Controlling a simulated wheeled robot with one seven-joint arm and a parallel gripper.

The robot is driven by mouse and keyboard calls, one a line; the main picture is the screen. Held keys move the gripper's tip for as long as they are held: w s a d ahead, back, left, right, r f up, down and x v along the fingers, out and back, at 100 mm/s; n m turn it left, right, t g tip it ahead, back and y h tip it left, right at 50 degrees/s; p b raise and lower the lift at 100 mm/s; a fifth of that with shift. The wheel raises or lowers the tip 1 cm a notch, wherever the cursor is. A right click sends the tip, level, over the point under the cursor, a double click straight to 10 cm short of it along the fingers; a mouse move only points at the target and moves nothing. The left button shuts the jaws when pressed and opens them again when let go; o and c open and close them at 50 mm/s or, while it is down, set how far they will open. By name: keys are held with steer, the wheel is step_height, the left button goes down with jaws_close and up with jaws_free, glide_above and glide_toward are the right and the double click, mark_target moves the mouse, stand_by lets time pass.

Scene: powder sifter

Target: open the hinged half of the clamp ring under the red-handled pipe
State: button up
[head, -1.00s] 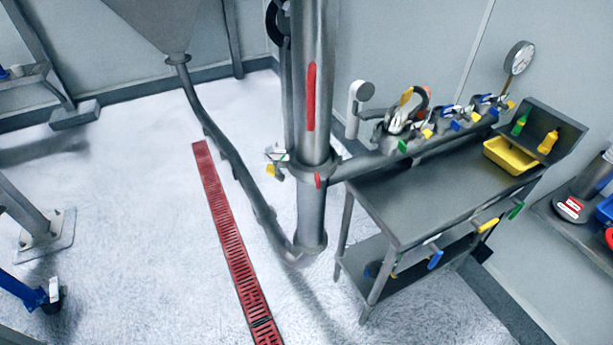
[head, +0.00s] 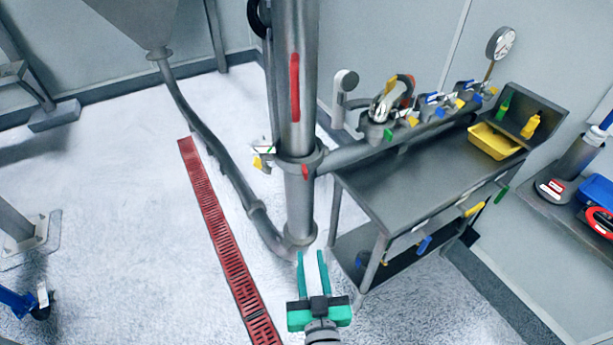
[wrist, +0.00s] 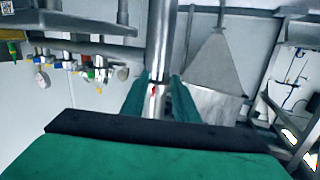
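The vertical steel pipe (head: 297,130) stands mid-picture in the head view, with a long red handle (head: 294,88) on its front. Below the handle, a clamp ring (head: 318,157) sits around the pipe, with a small red tab (head: 304,172) at its front. The ring looks closed, but its hinge cannot be made out. My gripper (head: 311,257), green and black, is open and empty, below the ring near the pipe's lower end. In the wrist view the pipe (wrist: 161,40) and a red mark (wrist: 153,90) show between the open fingers (wrist: 159,98).
A side pipe (head: 350,153) with several valves runs right from the column over a steel table (head: 390,190) holding a yellow tray (head: 495,141). A thinner curved pipe (head: 215,150) descends from the hopper (head: 140,20) at left. A red floor grate (head: 220,230) crosses the open floor.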

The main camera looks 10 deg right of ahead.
steer(key=n+t+y, duration=0.1)
glide_toward(306, 175)
steer(key=w, duration=0.9)
steer(key=shift+w+f, duration=0.1)
steer(key=shift+w, duration=0.15)
jaws_close()
stand_by(1.2)
